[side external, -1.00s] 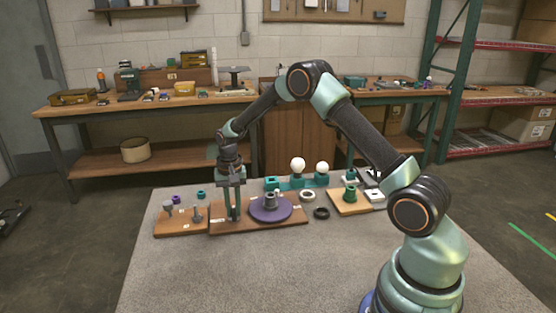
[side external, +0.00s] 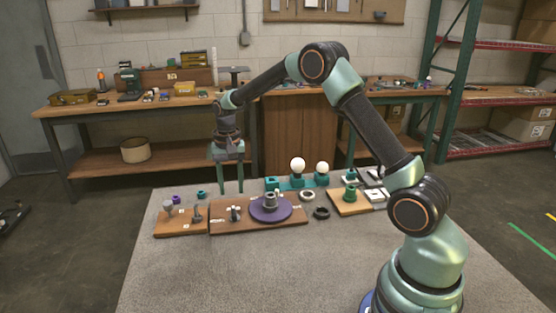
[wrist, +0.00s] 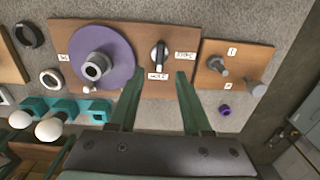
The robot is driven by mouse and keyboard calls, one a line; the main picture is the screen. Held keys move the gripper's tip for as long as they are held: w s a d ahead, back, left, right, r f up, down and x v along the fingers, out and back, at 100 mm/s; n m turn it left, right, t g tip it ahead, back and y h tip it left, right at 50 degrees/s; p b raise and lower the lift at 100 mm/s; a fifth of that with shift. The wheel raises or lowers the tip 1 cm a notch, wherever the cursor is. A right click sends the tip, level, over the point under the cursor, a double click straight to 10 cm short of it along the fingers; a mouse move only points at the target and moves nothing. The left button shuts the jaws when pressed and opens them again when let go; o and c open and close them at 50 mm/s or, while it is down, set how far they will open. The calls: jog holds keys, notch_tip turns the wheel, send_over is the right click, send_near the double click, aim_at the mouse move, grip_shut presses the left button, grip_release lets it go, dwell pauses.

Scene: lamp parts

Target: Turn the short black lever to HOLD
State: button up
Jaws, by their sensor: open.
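The short black lever (wrist: 158,56) is on a round mount on the brown board (wrist: 133,38), and it also shows in the side view (side external: 234,213). In the wrist view it lies nearly straight up and down, its lower end toward a small white label (wrist: 157,76). Another white label (wrist: 186,56) is to its right. The lettering on both is too small to read surely. My gripper (wrist: 160,74) is open and empty, its fingers spread on either side of the lever's line. In the side view my gripper (side external: 231,188) is above the board, clear of the lever.
A purple disc with a grey hub (wrist: 103,58) is beside the lever on the same board. Two white bulbs in teal holders (side external: 298,165) and a black ring (side external: 321,213) are close by. The front tabletop is clear.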

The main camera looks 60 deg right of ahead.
jog(key=shift+r, duration=2.4)
jog(key=s+a+r+n+t, duration=0.4)
jog(key=s+a+r+n, duration=0.25)
jog(key=s+r, duration=0.65)
jog(key=s+a+f+n+t, duration=0.1)
jog(key=s+a+f+n, duration=0.1)
jog(key=s, duration=0.6)
jog(key=shift+a+f+n+t, duration=0.3)
jog(key=shift+a+f+n, duration=0.05)
jog(key=shift+f, duration=0.05)
